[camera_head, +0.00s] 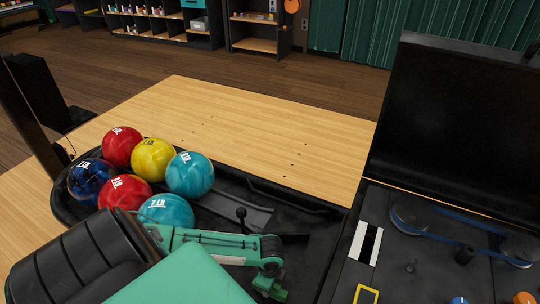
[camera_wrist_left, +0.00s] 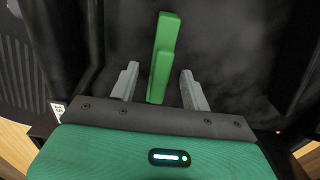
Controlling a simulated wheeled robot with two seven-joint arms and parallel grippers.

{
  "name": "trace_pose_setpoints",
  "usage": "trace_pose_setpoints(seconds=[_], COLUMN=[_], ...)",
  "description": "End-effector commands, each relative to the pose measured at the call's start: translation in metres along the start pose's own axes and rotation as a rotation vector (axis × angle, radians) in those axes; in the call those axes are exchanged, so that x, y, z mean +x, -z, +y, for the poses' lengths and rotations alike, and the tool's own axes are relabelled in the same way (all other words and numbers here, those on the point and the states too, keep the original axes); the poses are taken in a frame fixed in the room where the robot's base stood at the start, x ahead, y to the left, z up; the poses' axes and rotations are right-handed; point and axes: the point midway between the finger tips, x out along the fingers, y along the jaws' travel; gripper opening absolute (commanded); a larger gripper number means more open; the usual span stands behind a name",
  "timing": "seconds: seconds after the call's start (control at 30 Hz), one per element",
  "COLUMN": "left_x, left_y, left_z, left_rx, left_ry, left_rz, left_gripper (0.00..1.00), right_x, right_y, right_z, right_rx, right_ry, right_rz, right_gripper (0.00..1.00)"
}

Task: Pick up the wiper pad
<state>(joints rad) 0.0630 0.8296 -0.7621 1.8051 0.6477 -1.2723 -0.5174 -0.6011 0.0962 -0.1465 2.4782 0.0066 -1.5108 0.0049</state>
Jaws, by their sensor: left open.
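The wiper pad (camera_wrist_left: 162,62) shows in the left wrist view as a narrow bright green bar with a step along one side. It lies over a dark, smudged surface. My left gripper (camera_wrist_left: 160,70) is open, with one pale grey finger on each side of the green bar. Gaps show between the bar and both fingers, and its near end reaches in toward the palm. In the head view my green left arm covers the lower middle. A small bright green piece shows at the arm's far end there, but I cannot tell what it is. My right gripper is not in view.
Several bowling balls (camera_head: 153,159) sit on the black ball return (camera_head: 315,240) at left. A small black lever (camera_head: 241,215) stands near my arm. An open machine with a raised black lid (camera_head: 455,130) and belts stands at right. Wooden floor (camera_head: 250,120) lies behind.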

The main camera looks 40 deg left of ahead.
Motion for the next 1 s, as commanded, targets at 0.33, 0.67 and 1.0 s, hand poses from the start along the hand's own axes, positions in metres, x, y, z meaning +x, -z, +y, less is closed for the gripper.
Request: trace_pose_setpoints(seconds=[0.33,0.67,1.0], left_x=[0.005,0.005,-0.008], left_y=[-0.001,-0.001,0.000], left_z=[0.000,0.000,-0.001], left_rx=[0.000,0.000,0.001], left_ry=[0.001,0.001,0.003], left_rz=[-0.001,-0.001,0.001], left_gripper=[0.39,0.00,0.00], right_x=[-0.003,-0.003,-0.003], right_y=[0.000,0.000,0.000], right_z=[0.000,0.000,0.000], right_rx=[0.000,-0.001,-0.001], right_ry=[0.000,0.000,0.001], right_rz=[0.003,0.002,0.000], right_gripper=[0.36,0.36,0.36])
